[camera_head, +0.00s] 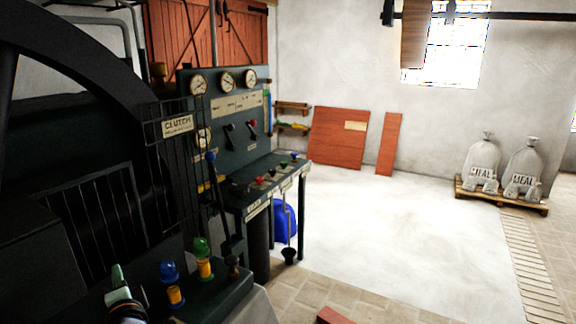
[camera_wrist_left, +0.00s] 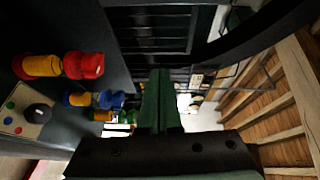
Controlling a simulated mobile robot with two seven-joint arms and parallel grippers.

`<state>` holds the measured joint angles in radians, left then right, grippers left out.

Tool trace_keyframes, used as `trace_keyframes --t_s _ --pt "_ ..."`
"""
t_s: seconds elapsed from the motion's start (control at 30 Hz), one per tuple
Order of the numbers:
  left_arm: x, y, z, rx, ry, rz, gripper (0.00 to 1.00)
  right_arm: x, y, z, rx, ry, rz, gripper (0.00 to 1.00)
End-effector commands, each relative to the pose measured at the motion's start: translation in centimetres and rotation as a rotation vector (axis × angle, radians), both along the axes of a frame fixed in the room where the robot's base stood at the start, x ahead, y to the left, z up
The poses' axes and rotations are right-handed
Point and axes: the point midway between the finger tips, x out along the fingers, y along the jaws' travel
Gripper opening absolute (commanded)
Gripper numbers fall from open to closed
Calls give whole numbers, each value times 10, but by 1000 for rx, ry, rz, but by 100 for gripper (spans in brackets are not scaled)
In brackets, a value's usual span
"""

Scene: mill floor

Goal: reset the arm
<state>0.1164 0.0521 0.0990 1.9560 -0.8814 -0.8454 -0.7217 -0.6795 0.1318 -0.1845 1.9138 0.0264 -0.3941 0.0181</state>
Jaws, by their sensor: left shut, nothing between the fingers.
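My left gripper (camera_head: 118,278) is at the lower left of the head view, beside the dark machine and left of the blue and green capped fittings. In the left wrist view its green fingers (camera_wrist_left: 157,100) are together with nothing between them. The blue fitting (camera_head: 170,283) and the green fitting (camera_head: 203,257) stand on a dark ledge near the gripper, apart from it. The left wrist view also shows a red and yellow fitting (camera_wrist_left: 62,65) on the dark surface. My right gripper is not in view.
A tall lever with a blue knob (camera_head: 211,157) rises behind the fittings by the clutch sign (camera_head: 178,125). A control desk (camera_head: 262,180) with gauges stands beyond. A blue container (camera_head: 284,222) sits under it. Meal sacks (camera_head: 483,163) stand on a pallet at right. The middle floor is clear.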

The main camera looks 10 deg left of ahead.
Motion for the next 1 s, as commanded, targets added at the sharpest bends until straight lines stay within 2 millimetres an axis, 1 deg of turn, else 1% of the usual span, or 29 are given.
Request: trace_keyframes --t_s 0.03,0.07,0.1,0.13,0.17,0.2,0.27,0.3,0.37,0.4,0.47,0.5,0.6,0.7,0.8,1.0 --pt "-3 -15 -31 -65 20 -59 0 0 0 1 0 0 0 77" --pt "-5 -26 -48 -114 24 -97 0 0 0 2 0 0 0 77" --pt "-10 -41 -73 -192 32 -146 0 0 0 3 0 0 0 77" --pt "-15 -54 -93 -256 38 -181 0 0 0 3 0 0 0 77" --pt "-21 -66 -112 -323 45 -213 0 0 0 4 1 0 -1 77" --pt "-31 -83 -135 -416 55 -249 0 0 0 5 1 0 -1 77" --pt "-51 -108 -170 -561 72 -287 0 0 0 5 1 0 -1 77" --pt "-66 -124 -191 -659 86 -305 0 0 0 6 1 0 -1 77" --pt "-93 -148 -220 -814 105 -316 0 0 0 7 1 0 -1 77" --pt "-111 -163 -237 -916 117 -314 0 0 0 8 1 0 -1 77" --pt "-139 -184 -258 -1062 133 -297 0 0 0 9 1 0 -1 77" --pt "-157 -197 -269 -1151 142 -280 0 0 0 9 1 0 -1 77" --pt "-196 -221 -289 -1336 157 -226 0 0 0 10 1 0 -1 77" --pt "-221 -235 -298 -1456 162 -177 0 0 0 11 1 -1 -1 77" --pt "-232 -242 -302 -1511 161 -152 0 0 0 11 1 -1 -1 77" --pt "-233 -243 -303 -1520 161 -147 0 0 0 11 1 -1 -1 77"
